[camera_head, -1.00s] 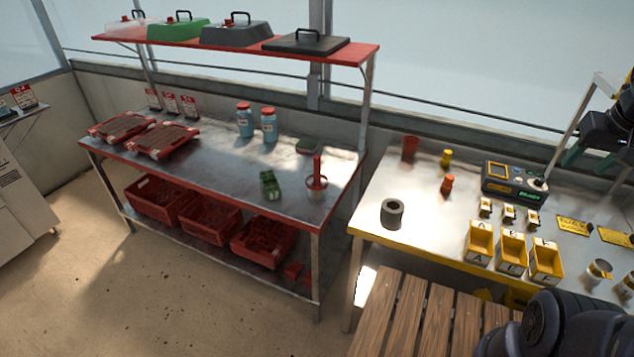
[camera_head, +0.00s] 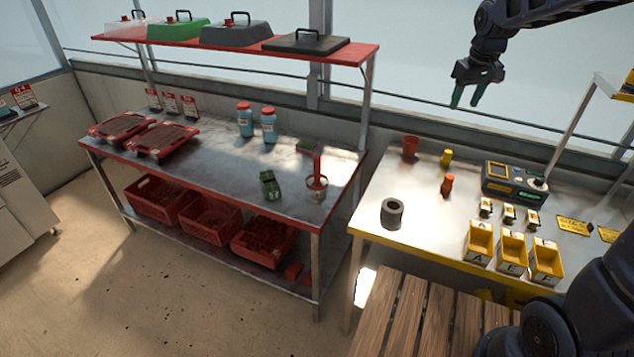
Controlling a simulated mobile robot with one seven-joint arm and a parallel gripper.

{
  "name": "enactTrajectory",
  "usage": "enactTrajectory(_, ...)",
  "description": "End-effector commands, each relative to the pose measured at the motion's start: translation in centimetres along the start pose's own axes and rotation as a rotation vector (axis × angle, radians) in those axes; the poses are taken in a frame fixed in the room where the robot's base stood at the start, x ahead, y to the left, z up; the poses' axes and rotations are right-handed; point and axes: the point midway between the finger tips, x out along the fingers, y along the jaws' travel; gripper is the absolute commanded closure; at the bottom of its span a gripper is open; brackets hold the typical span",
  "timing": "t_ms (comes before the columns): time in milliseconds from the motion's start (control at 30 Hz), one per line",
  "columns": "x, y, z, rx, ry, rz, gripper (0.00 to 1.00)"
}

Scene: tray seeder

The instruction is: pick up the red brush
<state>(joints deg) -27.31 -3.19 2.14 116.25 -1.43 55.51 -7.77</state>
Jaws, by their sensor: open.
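A red upright handle (camera_head: 317,167) rises from a small round holder (camera_head: 317,184) near the right end of the red-edged bench. It looks like the red brush, but its lower end is hidden and too small to make out for certain. My gripper (camera_head: 467,104) hangs in the air at the upper right, over the back of the yellow-edged bench, with its green fingers pointing down. The fingers are apart with nothing between them. It is well to the right of the red handle and higher.
Two blue bottles (camera_head: 269,127) stand farther back. A red overhead shelf (camera_head: 365,53) with lids spans the bench. A dark ring (camera_head: 391,212) and yellow bins (camera_head: 511,249) are on the yellow-edged bench.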

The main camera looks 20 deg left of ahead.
Motion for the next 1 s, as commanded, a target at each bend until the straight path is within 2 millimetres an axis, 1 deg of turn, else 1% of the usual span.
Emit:
enactTrajectory(33, 0.9, -1.2, -1.6, -0.032, -0.011, -0.007, 0.51)
enactTrajectory(200, 3.9, -5.3, -6.0, -0.131, -0.037, -0.026, 0.51)
enactTrajectory(367, 6.9, -9.8, -9.8, -0.225, -0.061, -0.044, 0.51)
enactTrajectory(500, 9.9, -14.2, -12.6, -0.308, -0.083, -0.059, 0.51)
enactTrajectory(567, 11.3, -16.2, -13.7, -0.342, -0.092, -0.065, 0.51)
enactTrajectory(600, 12.2, -17.7, -14.3, -0.366, -0.098, -0.069, 0.51)
enactTrajectory(667, 13.7, -19.8, -15.2, -0.400, -0.107, -0.075, 0.51)
enactTrajectory(700, 14.7, -21.2, -15.7, -0.423, -0.114, -0.079, 0.51)
enactTrajectory(767, 16.1, -23.5, -16.3, -0.459, -0.123, -0.085, 0.51)
enactTrajectory(800, 17.2, -25.0, -16.7, -0.482, -0.129, -0.089, 0.51)
enactTrajectory(867, 18.7, -27.2, -17.2, -0.515, -0.137, -0.094, 0.51)
enactTrajectory(900, 19.7, -28.7, -17.4, -0.536, -0.144, -0.097, 0.51)
enactTrajectory(1000, 21.9, -31.9, -17.8, -0.583, -0.156, -0.104, 0.51)
